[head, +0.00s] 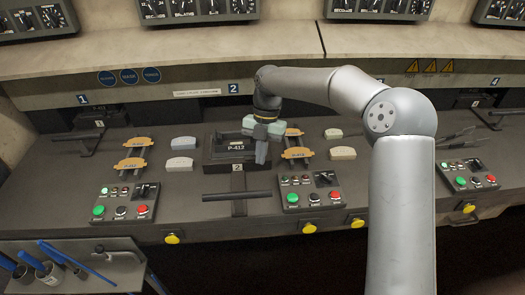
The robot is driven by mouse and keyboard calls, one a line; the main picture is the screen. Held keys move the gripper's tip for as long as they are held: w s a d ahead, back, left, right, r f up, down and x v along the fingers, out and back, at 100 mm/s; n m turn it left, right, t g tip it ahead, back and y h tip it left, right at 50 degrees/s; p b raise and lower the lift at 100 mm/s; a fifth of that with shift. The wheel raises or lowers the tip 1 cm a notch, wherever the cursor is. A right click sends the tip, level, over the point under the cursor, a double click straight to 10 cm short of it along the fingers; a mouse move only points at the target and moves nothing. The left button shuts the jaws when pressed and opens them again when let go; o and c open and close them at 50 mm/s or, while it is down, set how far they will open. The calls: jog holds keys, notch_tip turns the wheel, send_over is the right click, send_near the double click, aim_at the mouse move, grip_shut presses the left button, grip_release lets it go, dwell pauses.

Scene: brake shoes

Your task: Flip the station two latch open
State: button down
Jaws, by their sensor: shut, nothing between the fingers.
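Station two is the middle bay, under the blue number 2 plate (233,88). Its dark fixture is marked P-412 (236,146). In front of it, a dark T-shaped latch handle (237,196) lies toward the near side, with a small 2 tag (237,168) on its stem. My gripper (262,158) is shut and empty, pointing down at the right side of the P-412 fixture. It is behind and to the right of the latch bar, apart from it. It hides part of the fixture's right edge.
Orange brake shoes (134,153) lie left, and another orange pair (294,149) lies close right of my gripper. Pale blocks (182,143) sit nearby. Button panels (126,203) and (312,192), another button panel, flank the latch bar. A tool holder (75,262) is at the near left.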

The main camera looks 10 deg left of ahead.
jog(key=v, duration=1)
jog(key=shift+s+a, duration=0.15)
jog(key=shift+a, duration=0.2)
